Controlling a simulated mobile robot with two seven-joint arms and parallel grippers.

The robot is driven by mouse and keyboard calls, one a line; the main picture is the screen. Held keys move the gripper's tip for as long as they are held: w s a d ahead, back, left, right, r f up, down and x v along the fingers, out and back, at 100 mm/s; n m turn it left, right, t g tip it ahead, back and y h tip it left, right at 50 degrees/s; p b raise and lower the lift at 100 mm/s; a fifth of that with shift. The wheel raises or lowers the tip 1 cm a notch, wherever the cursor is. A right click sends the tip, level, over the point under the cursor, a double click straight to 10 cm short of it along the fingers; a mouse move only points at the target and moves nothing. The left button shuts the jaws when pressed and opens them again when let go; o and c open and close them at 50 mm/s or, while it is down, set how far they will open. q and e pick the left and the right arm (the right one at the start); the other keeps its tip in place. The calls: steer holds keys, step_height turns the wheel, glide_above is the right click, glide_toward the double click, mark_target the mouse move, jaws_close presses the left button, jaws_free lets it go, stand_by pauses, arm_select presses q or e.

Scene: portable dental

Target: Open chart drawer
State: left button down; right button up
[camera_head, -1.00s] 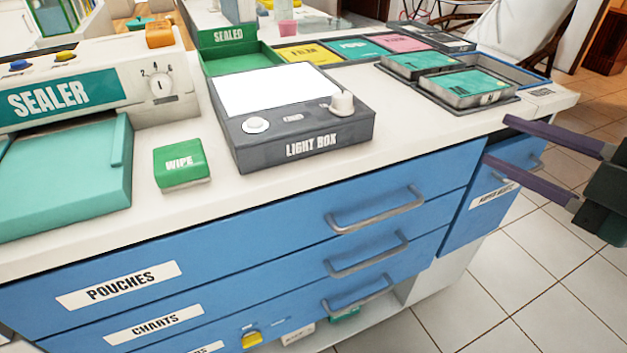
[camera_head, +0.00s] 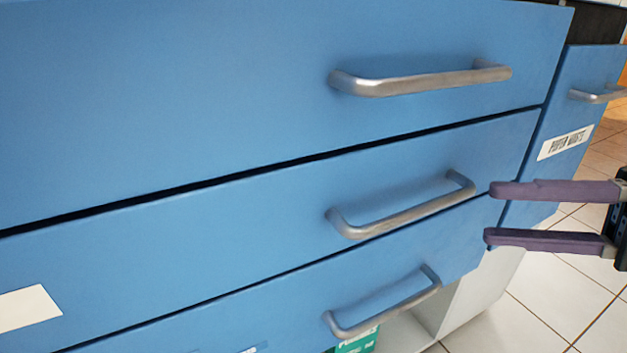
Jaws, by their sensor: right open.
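The chart drawer (camera_head: 240,236) is the middle of three blue drawer fronts and looks shut, flush with the others. Its label (camera_head: 25,308) is cut off at the left edge and its text is not readable now. Its silver bar handle (camera_head: 405,212) is in the middle of the view. My right gripper (camera_head: 488,213) comes in from the right with two purple fingers apart, one above the other. It is open and empty, just right of the handle; I cannot tell its distance in depth. My left gripper is not in view.
The top drawer (camera_head: 200,100) and bottom drawer (camera_head: 250,310) have similar handles. A blue door (camera_head: 585,105) with a paper-waste label and handle is at the right. A green box (camera_head: 358,343) sits low in an open shelf. Tiled floor (camera_head: 560,290) is clear at lower right.

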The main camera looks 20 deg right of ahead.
mark_target(429, 211)
steer(key=b+x, duration=0.2)
steer(key=x, duration=0.7)
steer(key=shift+a+b, duration=0.1)
steer(key=shift+b, duration=0.25)
jaws_close()
stand_by(0.9)
